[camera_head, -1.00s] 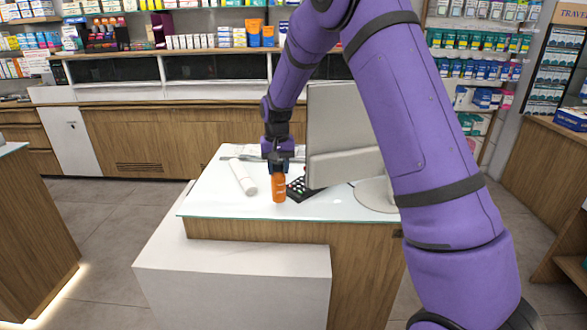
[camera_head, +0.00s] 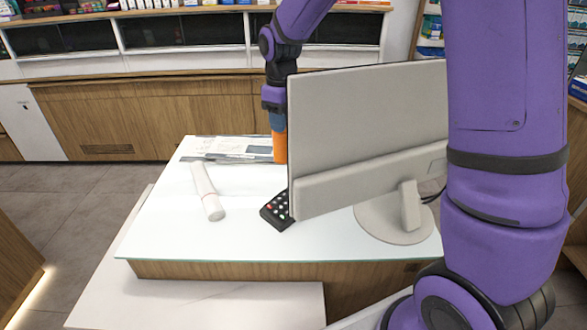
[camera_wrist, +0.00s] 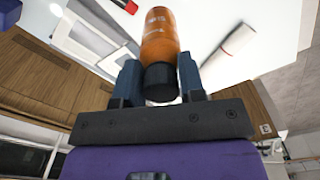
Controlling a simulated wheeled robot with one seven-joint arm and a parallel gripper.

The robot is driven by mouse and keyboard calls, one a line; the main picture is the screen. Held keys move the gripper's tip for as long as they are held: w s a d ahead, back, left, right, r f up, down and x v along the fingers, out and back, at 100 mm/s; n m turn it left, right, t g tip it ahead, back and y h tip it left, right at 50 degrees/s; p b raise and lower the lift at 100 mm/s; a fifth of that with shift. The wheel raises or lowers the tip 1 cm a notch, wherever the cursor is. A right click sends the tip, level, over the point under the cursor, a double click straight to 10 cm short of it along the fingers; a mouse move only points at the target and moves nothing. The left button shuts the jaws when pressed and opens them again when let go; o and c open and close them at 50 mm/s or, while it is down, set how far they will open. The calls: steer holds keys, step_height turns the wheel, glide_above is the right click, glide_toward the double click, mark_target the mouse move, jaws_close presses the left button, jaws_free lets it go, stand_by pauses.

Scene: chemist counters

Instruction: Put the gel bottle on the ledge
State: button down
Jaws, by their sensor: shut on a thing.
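The orange gel bottle (camera_head: 280,147) is held in my gripper (camera_head: 277,122), just left of the monitor's edge in the head view. The bottle hangs below the gripper, roughly upright, over the back part of the glass counter top; I cannot tell how far above it. In the wrist view, the dark cap end of the bottle (camera_wrist: 159,38) sits between the two blue fingers of my gripper (camera_wrist: 158,78). A white ledge (camera_head: 200,306) runs low along the counter's front, below the glass top.
A monitor (camera_head: 365,125) stands to the right of the bottle, very close to it in the picture. A black keypad (camera_head: 277,211) and a white tube (camera_head: 207,190) lie on the counter (camera_head: 165,235). Papers (camera_head: 225,148) lie at the back. The visible ledge is clear.

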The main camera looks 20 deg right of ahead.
mark_target(284, 152)
steer(key=shift+f, duration=4.85)
steer(key=c, duration=0.7)
jaws_free()
